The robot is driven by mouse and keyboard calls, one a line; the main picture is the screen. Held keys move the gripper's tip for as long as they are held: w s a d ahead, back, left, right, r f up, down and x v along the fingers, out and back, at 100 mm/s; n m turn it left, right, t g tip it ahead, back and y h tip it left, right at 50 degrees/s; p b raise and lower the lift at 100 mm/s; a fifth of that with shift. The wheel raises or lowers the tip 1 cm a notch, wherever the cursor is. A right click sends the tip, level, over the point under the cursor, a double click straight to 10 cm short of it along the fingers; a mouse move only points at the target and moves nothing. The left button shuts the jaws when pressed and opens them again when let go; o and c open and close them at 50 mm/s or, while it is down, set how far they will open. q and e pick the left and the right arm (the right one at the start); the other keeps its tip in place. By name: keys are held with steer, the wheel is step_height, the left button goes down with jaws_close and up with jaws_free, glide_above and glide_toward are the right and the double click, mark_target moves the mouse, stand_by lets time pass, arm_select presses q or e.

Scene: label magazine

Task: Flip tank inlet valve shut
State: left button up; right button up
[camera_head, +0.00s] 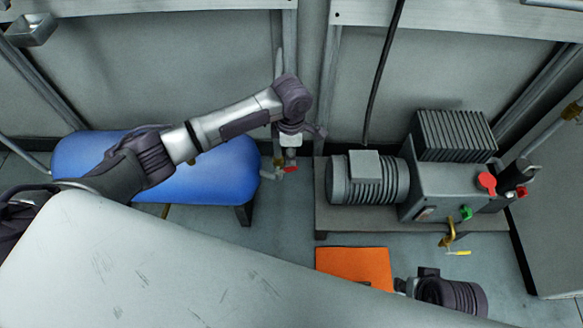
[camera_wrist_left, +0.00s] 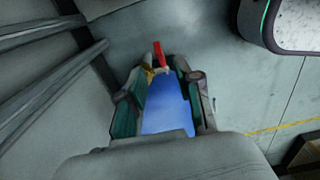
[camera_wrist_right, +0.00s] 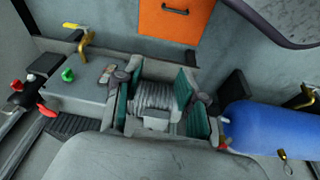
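The blue tank (camera_head: 150,168) lies on its side at the left in the head view. At its right end is a small valve with a red handle (camera_head: 291,169). My left gripper (camera_wrist_left: 163,85) is open above this end of the tank. In the left wrist view the red handle (camera_wrist_left: 158,53) shows just beyond the fingertips, beside a brass-coloured fitting (camera_wrist_left: 150,73). I cannot tell whether a finger touches the handle. My right gripper (camera_wrist_right: 158,85) is open and empty, with the grey motor seen between its fingers.
A grey pump with a ribbed motor (camera_head: 378,182) stands on a plinth to the right. It carries a red knob (camera_head: 487,182), a green knob (camera_head: 467,213) and a brass valve with a yellow handle (camera_head: 458,253). An orange box (camera_head: 352,266) is in front. A black cable (camera_head: 382,70) hangs behind.

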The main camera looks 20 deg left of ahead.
mark_target(291, 169)
arm_select(q)
step_height(291, 169, down, 5)
steer(key=shift+f+b, duration=0.1)
steer(key=shift+b, duration=0.7)
steer(key=shift+f, duration=0.4)
steer(key=shift+f+b, duration=0.35)
steer(key=shift+f, duration=0.25)
arm_select(e)
steer(key=v, duration=0.3)
steer(key=shift+s, duration=0.25)
arm_select(q)
steer(key=shift+c, duration=0.3)
jaws_close()
